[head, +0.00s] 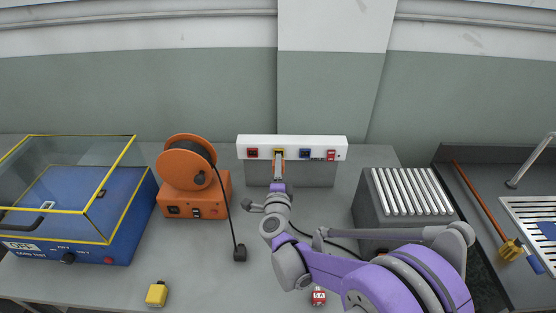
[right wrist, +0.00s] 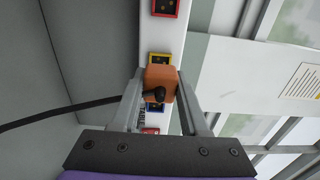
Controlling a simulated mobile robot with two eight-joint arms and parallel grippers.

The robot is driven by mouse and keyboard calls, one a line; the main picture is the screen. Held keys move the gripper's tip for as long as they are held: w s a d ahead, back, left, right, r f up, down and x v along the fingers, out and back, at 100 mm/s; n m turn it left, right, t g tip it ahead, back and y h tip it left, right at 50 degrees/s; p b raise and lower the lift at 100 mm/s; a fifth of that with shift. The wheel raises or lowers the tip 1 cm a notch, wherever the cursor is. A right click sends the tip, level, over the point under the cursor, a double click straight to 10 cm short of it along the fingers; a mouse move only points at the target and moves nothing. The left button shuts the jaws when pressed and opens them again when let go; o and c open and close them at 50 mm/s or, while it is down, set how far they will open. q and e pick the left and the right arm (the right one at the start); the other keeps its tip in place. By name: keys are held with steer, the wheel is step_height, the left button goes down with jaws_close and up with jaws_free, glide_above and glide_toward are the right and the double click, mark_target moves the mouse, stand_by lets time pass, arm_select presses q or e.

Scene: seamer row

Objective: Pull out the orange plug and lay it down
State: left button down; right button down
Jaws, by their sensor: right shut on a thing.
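The orange plug (right wrist: 160,78) is between the two fingers of my right gripper (right wrist: 163,86), which is shut on it. A dark cable (right wrist: 60,112) runs from the plug to the left in the right wrist view. The white socket strip (head: 337,143) has red, yellow and blue sockets. The plug is at the yellow socket (right wrist: 160,58); I cannot tell how deep it sits. In the head view, my right gripper (head: 278,172) reaches the strip from the front and hides most of the plug. My left gripper is not in view.
An orange cable reel (head: 184,165) stands left of the strip, its black plug (head: 240,254) on the table. A grey roller block (head: 400,218) stands right. A yellow block (head: 157,293) and red object (head: 318,296) lie near the front. The table front between them looks free.

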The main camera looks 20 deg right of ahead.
steer(key=shift+v, duration=1.25)
steer(key=shift+f+b, duration=0.1)
steer(key=shift+b, duration=0.2)
